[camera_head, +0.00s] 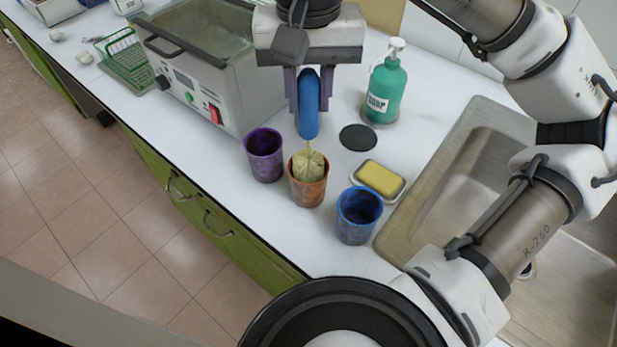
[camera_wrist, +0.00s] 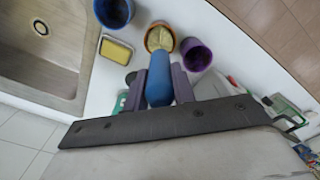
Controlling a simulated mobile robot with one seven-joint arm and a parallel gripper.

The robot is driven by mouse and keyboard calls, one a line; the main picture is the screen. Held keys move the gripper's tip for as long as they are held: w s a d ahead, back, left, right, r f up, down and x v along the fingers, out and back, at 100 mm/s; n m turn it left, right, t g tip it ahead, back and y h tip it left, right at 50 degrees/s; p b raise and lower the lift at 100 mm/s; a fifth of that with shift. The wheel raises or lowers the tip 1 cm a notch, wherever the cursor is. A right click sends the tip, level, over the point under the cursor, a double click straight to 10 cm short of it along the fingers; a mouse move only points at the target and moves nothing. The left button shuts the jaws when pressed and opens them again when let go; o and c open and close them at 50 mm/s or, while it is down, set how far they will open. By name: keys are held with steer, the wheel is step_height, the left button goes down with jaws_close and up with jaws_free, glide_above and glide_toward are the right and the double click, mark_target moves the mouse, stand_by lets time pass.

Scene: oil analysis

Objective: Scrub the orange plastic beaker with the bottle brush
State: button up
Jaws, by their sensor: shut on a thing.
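The orange beaker (camera_head: 309,194) stands upright on the white counter, between the purple beaker (camera_head: 264,155) and the blue beaker (camera_head: 358,216). My gripper (camera_head: 308,100) is above it, shut on the blue handle of the bottle brush (camera_head: 309,117). The brush hangs upright, and its yellowish bristle head (camera_head: 309,166) is at the orange beaker's mouth, partly inside it. Its lower end is hidden by the beaker wall. In the wrist view the blue handle (camera_wrist: 159,85) sits between the two purple fingers, with the orange beaker (camera_wrist: 160,28) beyond it.
A yellow sponge on a dish (camera_head: 380,179) and a green soap bottle (camera_head: 384,90) stand near the beakers. A dark round disc (camera_head: 358,138) lies on the counter. A metal sink (camera_head: 450,185) is at right, a water bath (camera_head: 195,85) at left, and a green rack (camera_head: 128,65) farther left.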

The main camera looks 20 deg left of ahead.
step_height(320, 180, up, 3)
steer(key=shift+f+p, duration=0.2)
steer(key=shift+p, duration=0.55)
steer(key=shift+f, duration=0.2)
step_height(320, 180, down, 3)
steer(key=b, duration=0.3)
steer(key=shift+f, duration=0.15)
steer(key=shift+r+p, duration=1.55)
steer(key=shift+r, duration=0.25)
steer(key=shift+f, duration=0.1)
